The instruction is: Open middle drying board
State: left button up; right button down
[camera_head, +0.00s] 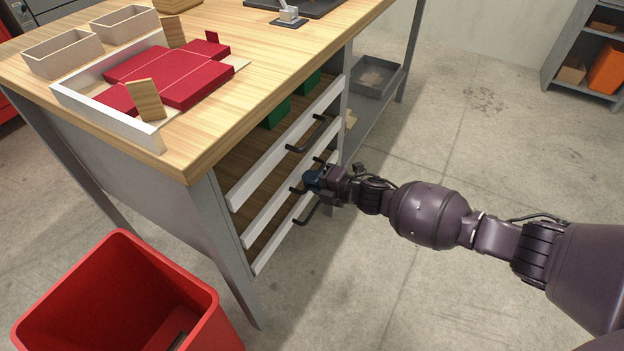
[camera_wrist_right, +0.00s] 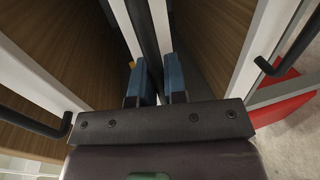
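Three white-fronted drying boards sit one above the other under the workbench, each with a black bar handle. The middle drying board (camera_head: 262,220) is in line with the others, pushed in. My left gripper is not in view.
The top board's handle (camera_head: 306,134) is close above my gripper and the bottom board's handle (camera_head: 307,211) close below. A red bin (camera_head: 120,270) stands at the front left. The workbench top (camera_head: 235,105) carries a red box blank.

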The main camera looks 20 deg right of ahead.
jog(key=shift+s+d, duration=0.1)
pick_arm(q)
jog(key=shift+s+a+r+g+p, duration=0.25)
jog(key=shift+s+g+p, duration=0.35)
jog(key=shift+p, duration=2.05)
pick_arm(e)
jog(key=f+v, duration=0.3)
jog(key=v, duration=1.3)
jog(key=s+d+f+v, duration=0.1)
jog(key=f+v, duration=0.3)
jog(key=v, duration=1.3)
jog(key=shift+s, duration=0.35)
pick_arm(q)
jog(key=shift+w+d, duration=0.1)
pick_arm(e)
jog(key=shift+d, duration=0.1)
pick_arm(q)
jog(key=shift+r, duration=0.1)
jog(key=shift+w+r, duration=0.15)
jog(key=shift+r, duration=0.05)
pick_arm(e)
jog(key=c, duration=1.2)
grip_release()
